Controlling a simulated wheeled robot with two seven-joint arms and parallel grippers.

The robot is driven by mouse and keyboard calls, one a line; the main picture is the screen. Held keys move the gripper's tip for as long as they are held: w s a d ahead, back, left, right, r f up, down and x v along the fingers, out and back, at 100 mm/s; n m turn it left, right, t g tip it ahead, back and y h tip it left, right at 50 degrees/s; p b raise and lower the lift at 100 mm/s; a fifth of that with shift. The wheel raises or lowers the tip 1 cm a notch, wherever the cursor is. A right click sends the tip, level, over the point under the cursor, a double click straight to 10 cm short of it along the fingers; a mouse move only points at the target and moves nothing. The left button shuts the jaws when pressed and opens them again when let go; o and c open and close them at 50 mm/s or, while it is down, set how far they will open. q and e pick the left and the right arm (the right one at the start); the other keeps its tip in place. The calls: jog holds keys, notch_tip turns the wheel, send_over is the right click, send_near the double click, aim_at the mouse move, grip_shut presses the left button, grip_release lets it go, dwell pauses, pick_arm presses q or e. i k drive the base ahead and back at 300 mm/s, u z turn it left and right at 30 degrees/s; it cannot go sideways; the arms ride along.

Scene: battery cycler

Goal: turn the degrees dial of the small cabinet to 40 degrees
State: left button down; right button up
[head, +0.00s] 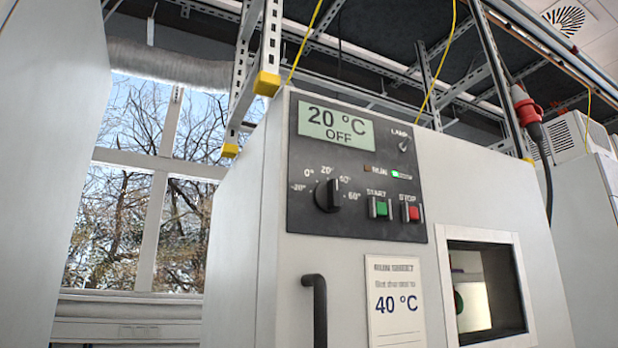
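The small cabinet (250,220) is light grey and stands in the middle of the head view. Its dark control panel (300,225) carries a black degrees dial (327,196) with marks from -20° to 60°. The dial's pointer looks turned to the upper side, near 20°. The display (336,126) reads 20 °C and OFF. A green START button (381,208) and a red STOP button (411,213) sit right of the dial. A run sheet (395,300) below reads 40 °C. Neither of my grippers is in view.
A black handle (317,310) sticks out from the cabinet's front, below the dial. A window (485,290) is at its lower right. A LAMP switch (404,145) is at the panel's upper right. The space before the panel looks clear.

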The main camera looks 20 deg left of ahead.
aim_at(327, 195)
jog(key=u, duration=1.6)
jog(key=i, duration=0.95)
jog(key=z, duration=0.55)
